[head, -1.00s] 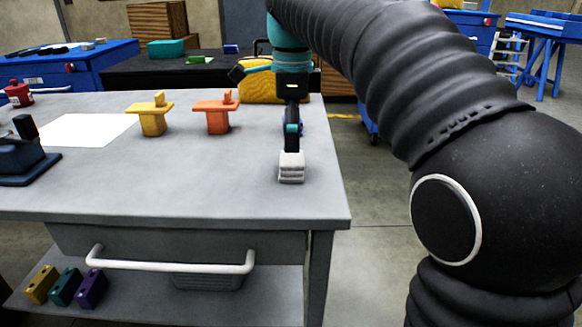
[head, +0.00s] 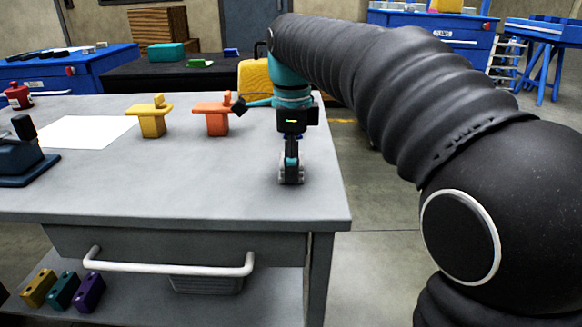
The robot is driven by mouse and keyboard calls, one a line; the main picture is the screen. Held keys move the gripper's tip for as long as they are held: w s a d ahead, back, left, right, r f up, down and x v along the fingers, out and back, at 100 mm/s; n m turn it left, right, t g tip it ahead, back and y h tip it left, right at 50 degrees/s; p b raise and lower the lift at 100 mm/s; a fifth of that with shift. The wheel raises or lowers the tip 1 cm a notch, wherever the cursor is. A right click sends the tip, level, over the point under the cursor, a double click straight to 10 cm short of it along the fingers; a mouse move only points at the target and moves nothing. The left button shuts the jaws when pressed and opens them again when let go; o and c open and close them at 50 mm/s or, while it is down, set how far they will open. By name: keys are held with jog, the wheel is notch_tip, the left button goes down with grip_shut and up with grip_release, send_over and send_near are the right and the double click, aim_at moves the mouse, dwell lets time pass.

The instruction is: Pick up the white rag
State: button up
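The white rag (head: 302,168) lies folded on the grey workbench (head: 215,195), near its right end. It is mostly hidden behind my gripper (head: 291,178), and only pale grey bits show at the sides of the fingers. My gripper points straight down at the rag's spot, with its tips at or very near the bench top. One dark finger faces the camera and hides the other, so I cannot tell whether the fingers are open or shut on the rag.
An orange block (head: 217,118) and a yellow block (head: 152,120) stand left of my gripper. A white sheet (head: 88,130), a dark blue device (head: 25,155) and a red container (head: 18,96) are farther left. The bench front is clear.

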jog(key=c, duration=0.6)
jog(key=shift+r, duration=0.5)
jog(key=r, duration=0.3)
jog(key=shift+s+d+r+p, duration=0.2)
jog(key=shift+r+p, duration=0.1)
jog(key=shift+p, duration=0.1)
jog(key=s+d+r, duration=0.4)
jog(key=s+d, duration=0.1)
jog(key=s+d+r, duration=0.2)
jog(key=s, duration=0.1)
jog(key=shift+s+d+r, duration=0.1)
jog(key=shift+d+r, duration=0.1)
jog(key=shift+d, duration=0.05)
